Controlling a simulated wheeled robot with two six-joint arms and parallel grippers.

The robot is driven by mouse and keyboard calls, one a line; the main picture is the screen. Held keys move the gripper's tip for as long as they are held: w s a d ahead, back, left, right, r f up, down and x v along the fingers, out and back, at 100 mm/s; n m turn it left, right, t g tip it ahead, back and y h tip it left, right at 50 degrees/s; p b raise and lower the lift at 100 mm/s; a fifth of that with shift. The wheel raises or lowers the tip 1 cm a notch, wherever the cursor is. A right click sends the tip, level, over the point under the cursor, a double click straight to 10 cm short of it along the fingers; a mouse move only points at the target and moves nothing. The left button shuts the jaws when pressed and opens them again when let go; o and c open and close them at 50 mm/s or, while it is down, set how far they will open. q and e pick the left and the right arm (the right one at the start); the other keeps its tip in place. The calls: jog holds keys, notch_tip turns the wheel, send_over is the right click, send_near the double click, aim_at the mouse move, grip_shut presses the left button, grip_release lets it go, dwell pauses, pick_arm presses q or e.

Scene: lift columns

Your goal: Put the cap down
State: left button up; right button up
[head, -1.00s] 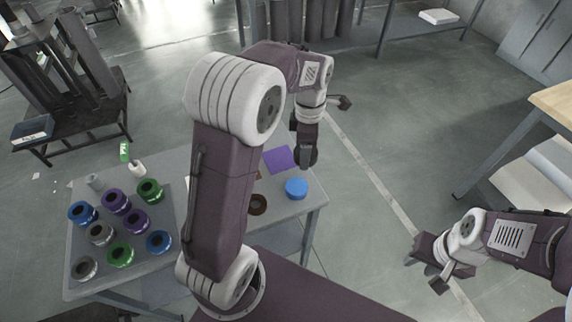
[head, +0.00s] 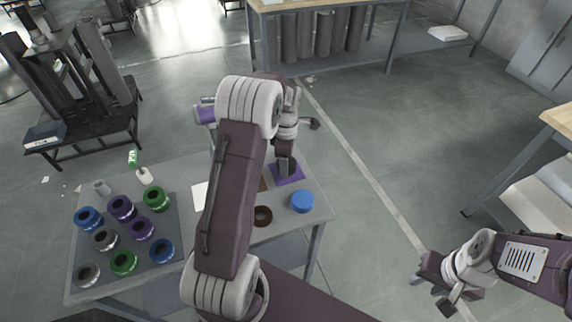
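My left gripper (head: 287,167) points down over the purple square mat (head: 285,178) on the table. A dark round shape at its fingertips, seemingly the cap (head: 290,170), looks held; the fingers are small and dark. I cannot tell whether the cap touches the mat. A blue round cap-like piece (head: 302,202) lies on the table in front of the mat, apart from the gripper. My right gripper (head: 440,284) is away from the table at the lower right, its fingers spread and empty.
A brown ring (head: 263,215) lies left of the blue piece. Several coloured rings stand on a grey tray (head: 170,242) at the table's left. A purple cylindrical item (head: 205,115) shows behind my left arm. The table (head: 285,228) has little bare room at its right.

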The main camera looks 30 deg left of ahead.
pick_arm(q)
jog(key=shift+w+f, duration=0.1)
jog(key=shift+f, duration=0.55)
jog(key=o, duration=1.6)
jog(key=shift+f, duration=0.1)
jog(key=shift+c, duration=0.2)
